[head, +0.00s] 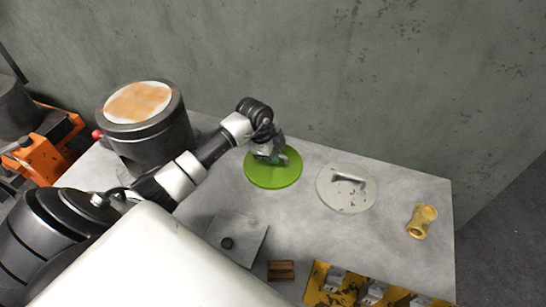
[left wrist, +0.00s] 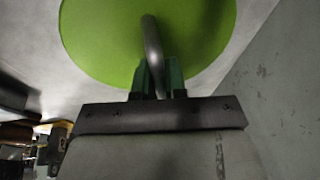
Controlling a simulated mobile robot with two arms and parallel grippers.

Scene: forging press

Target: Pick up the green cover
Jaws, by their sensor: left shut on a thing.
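The green cover (head: 262,178) is a flat round disc on the grey table, left of a similar grey cover. My left gripper (head: 270,157) is over it and shut on its handle. In the left wrist view the green disc (left wrist: 95,38) fills the upper part, and its curved metal handle (left wrist: 152,42) runs between the fingers of my left gripper (left wrist: 158,75). I cannot tell whether the disc is touching the table. My right gripper does not show.
The grey cover (head: 347,198) with a handle lies to the right. A brass fitting (head: 421,221) is near the table's right end. A dark cylinder (head: 146,122) stands at the left. A small brown block (head: 281,270) and a yellow rack (head: 322,287) are at the front. A wall rises behind.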

